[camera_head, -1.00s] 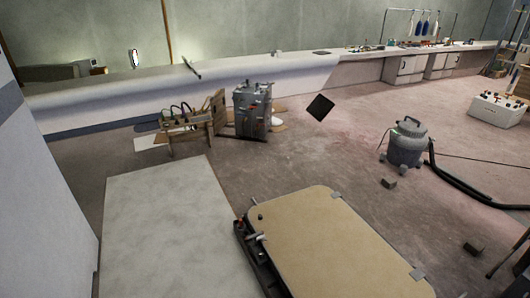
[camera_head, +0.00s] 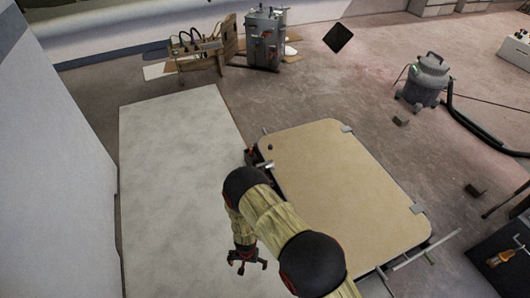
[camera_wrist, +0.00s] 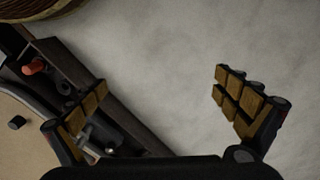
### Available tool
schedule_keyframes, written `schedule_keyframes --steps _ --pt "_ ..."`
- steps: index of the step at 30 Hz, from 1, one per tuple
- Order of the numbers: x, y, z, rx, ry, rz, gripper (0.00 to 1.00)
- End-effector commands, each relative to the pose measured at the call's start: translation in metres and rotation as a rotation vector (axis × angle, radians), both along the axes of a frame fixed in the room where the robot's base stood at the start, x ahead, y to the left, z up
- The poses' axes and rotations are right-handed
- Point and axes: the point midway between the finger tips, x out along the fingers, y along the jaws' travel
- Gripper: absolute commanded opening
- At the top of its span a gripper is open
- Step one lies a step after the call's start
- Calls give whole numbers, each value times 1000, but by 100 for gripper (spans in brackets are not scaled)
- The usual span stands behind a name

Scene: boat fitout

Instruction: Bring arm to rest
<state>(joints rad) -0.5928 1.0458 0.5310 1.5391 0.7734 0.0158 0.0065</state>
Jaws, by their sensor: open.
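My arm reaches in from the bottom of the head view and bends over the near left edge of a tan board. My gripper (camera_head: 246,262) points down above the pale panel (camera_head: 160,150), left of the board. In the wrist view my gripper (camera_wrist: 160,110) has its two padded fingers spread wide, with nothing between them. Beneath it lie the pale panel and a dark tray-like edge.
The tan board (camera_head: 345,180) with metal clips lies right of my arm. A dark tray (camera_wrist: 85,85) holding a red-ended item runs along its edge. A grey vacuum (camera_head: 425,80) with a black hose stands at right. A white wall (camera_head: 50,160) rises at left.

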Motion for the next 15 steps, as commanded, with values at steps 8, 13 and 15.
schedule_keyframes --steps 8,13,15 --pt "7 11 125 83 102 114 100" --pt "7 3 199 112 143 179 100" --pt "5 -3 229 119 155 203 100"
